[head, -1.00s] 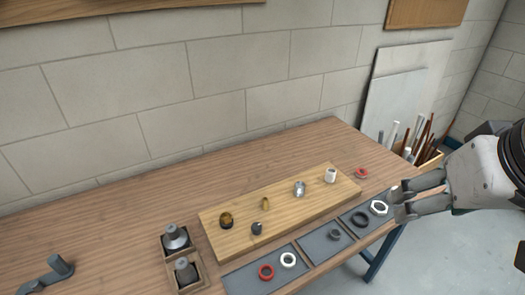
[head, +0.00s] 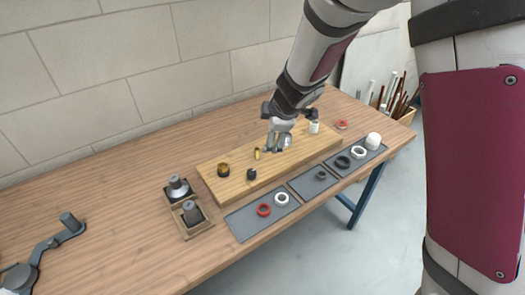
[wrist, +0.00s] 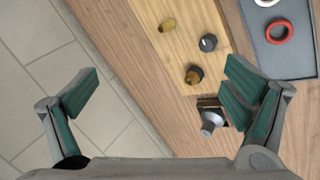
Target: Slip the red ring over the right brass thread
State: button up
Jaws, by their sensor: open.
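A red ring (head: 264,210) lies flat on the left grey mat, beside a white ring; it also shows in the wrist view (wrist: 279,31). A second red ring (head: 341,124) lies on the table behind the board's right end. On the wooden board (head: 215,194) stand a wider, dark-banded brass piece (head: 222,170) at the left and a slim brass piece (head: 257,153) to its right. Both show in the wrist view, the wide one (wrist: 194,74) and the slim one (wrist: 167,25). My gripper (head: 279,146) is open and empty above the board, right of the slim brass piece.
White (head: 282,198), grey and black rings and a white nut (head: 358,152) lie on the mats. Grey fittings in wooden holders (head: 179,189) stand left of the board.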

jog(key=s+a+f+n+g, duration=0.3)
jog(key=s+f+n+g, duration=0.1)
jog(key=f, duration=0.6)
jog(key=n+g+h, duration=0.2)
jog(key=n+g, duration=0.1)
send_over(264, 212)
notch_tip(264, 212, down, 8)
jog(key=shift+a+r, duration=0.1)
jog(key=shift+f+b, duration=2.25)
jog(key=shift+f, duration=1.25)
jog(key=c, duration=0.8)
jog(key=o, duration=0.8)
